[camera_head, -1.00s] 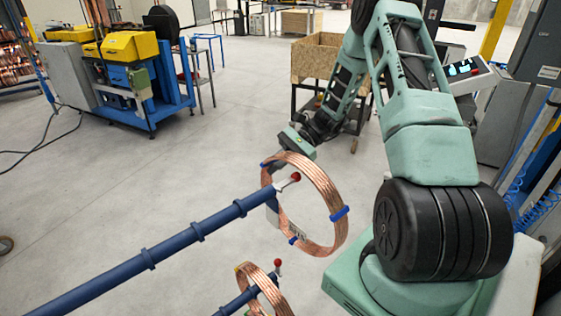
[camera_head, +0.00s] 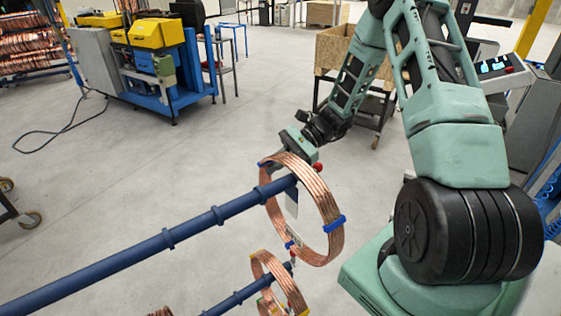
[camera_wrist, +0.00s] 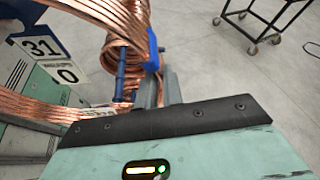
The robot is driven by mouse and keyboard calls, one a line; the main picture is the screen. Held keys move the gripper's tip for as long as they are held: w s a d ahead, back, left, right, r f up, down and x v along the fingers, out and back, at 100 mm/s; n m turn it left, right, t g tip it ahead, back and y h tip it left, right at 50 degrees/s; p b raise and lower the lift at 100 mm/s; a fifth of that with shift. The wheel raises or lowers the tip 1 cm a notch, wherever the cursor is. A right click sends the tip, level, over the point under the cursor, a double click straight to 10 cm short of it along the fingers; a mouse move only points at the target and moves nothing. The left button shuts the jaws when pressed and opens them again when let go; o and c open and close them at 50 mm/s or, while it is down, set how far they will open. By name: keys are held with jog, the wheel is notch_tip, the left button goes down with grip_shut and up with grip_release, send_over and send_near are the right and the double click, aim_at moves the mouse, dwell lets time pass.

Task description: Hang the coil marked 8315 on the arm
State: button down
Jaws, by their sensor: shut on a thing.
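A large copper coil (camera_head: 335,215) with blue straps hangs from my gripper (camera_head: 284,157), which is shut on its upper rim. A pale tag (camera_head: 292,203) hangs inside the ring, but I cannot read it in the head view. The upper blue arm (camera_head: 215,216) has a red ball (camera_head: 317,167) at its raised tip. In the wrist view, copper strands (camera_wrist: 115,18) and a blue strap (camera_wrist: 152,48) are by my gripper (camera_wrist: 158,90).
A lower blue arm (camera_head: 235,299) carries another coil (camera_head: 272,270) just beneath the held one. A wooden crate on a cart (camera_head: 333,52) stands behind. A blue and yellow machine (camera_head: 150,60) is at the back left.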

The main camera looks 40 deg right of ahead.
aim_at(258, 176)
jog(key=shift+w+a, duration=0.15)
jog(key=shift+a, duration=2.6)
jog(key=shift+f+b, duration=0.75)
jog(key=shift+f, duration=0.05)
jog(key=c, duration=1.5)
grip_release()
jog(key=shift+o, duration=0.2)
